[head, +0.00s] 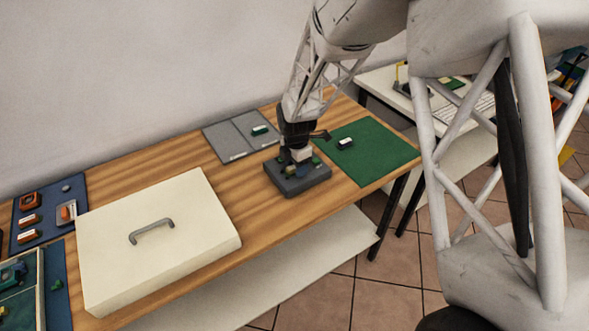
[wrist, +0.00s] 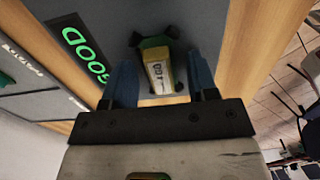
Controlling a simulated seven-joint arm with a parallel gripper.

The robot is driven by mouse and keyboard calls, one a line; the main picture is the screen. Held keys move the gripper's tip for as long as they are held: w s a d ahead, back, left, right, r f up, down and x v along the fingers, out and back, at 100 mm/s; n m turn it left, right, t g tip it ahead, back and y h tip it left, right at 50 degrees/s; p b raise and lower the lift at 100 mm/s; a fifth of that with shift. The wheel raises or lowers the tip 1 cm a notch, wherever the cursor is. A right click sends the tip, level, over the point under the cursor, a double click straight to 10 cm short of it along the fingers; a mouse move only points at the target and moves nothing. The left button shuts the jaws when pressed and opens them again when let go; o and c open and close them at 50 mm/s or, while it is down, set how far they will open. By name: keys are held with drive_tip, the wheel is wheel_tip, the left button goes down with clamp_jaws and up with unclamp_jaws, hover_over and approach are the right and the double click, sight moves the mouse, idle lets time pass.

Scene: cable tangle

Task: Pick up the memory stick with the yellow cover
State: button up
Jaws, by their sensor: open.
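The label's print is too small to read surely. A lit green GOOD sign (wrist: 85,53) shows on the block in the wrist view. My gripper (wrist: 161,60) is open, with one blue finger on each side of the stick. Gaps show between the fingers and the stick. In the head view my gripper (head: 297,160) is low over the block and hides much of its top.
A green mat (head: 385,155) with a small dark and white item (head: 345,143) lies right of the block. A grey mat (head: 225,145) with a green item (head: 260,130) lies behind. A cream case (head: 190,245) and a blue tray (head: 70,200) are at left. Bare wood lies between.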

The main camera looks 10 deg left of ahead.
clamp_jaws()
idle(0.4)
drive_tip(key=shift+r, duration=0.15)
drive_tip(key=shift+r, duration=1.4)
drive_tip(key=shift+s+d+r, duration=0.1)
drive_tip(key=shift+s+r, duration=0.1)
drive_tip(key=shift+r, duration=0.1)
drive_tip(key=s+d, duration=0.3)
drive_tip(key=s, duration=0.4)
drive_tip(key=s+d+r, duration=0.1)
drive_tip(key=s+d, duration=0.3)
drive_tip(key=s, duration=0.3)
drive_tip(key=shift+r, duration=0.15)
